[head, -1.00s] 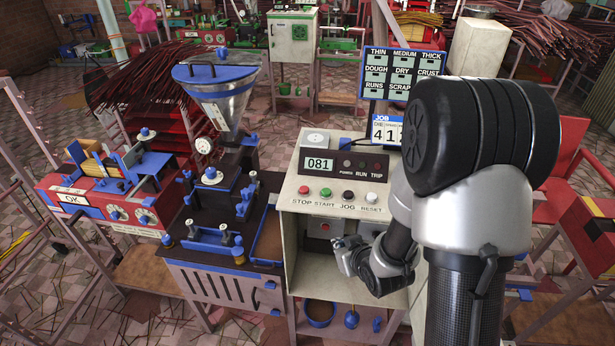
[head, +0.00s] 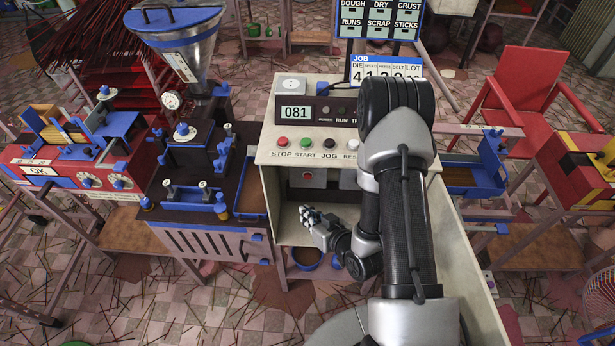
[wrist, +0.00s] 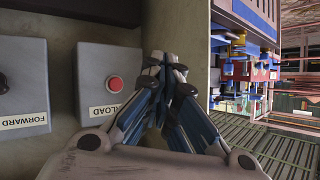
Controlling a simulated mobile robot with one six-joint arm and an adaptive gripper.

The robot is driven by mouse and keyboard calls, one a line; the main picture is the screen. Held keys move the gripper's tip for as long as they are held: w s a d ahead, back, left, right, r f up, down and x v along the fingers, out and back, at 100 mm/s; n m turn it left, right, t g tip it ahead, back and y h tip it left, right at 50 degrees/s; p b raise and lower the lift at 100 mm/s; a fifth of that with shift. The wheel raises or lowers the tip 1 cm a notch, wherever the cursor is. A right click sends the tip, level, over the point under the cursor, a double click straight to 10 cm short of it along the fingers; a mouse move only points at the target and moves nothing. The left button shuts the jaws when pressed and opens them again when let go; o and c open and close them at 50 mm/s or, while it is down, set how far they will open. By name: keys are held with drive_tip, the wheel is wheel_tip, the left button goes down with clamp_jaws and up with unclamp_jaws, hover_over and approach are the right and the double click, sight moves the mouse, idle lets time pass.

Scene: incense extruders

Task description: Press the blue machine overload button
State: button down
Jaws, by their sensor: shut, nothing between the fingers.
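The overload button (wrist: 115,84) is a small red button on a grey box (wrist: 105,62); part of the box's label, ending in "LOAD", shows in the wrist view. In the head view a red button (head: 307,175) on a grey box shows inside the cabinet's opening, below the panel. My gripper (wrist: 163,62) is shut and empty, and its fingers are beside the box, right of the button in the wrist view. In the head view my gripper (head: 306,213) is in front of the opening, lower than the button. The blue-hoppered machine (head: 196,58) stands left of the cabinet.
The cream cabinet (head: 270,152) has a top row of STOP, START, JOG and RESET buttons and a display reading 081. A box labelled FORWARD (wrist: 22,85) with a dark button sits beside the overload box. The cabinet's side walls bound the opening. A blue-rimmed bowl (head: 305,262) stands below.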

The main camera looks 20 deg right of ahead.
drive_tip(key=w+d, duration=0.2)
drive_tip(key=w, duration=0.6)
drive_tip(key=shift+d, duration=0.3)
drive_tip(key=shift+w, duration=0.25)
idle(1.0)
drive_tip(key=shift+w+d, duration=0.15)
drive_tip(key=shift+w, duration=0.05)
drive_tip(key=shift+w+d, duration=0.15)
drive_tip(key=shift+w, duration=0.35)
idle(0.9)
drive_tip(key=shift+s+a, duration=0.3)
drive_tip(key=shift+s, duration=0.6)
drive_tip(key=shift+s+a+b, duration=0.2)
drive_tip(key=shift+s+a, duration=0.05)
drive_tip(key=shift+s, duration=0.55)
drive_tip(key=shift+s+a+b, duration=0.15)
drive_tip(key=shift+s+a, duration=0.1)
drive_tip(key=shift+s, duration=0.55)
drive_tip(key=shift+s+a+b, duration=0.2)
drive_tip(key=shift+s+a, duration=0.05)
drive_tip(key=shift+s, duration=0.55)
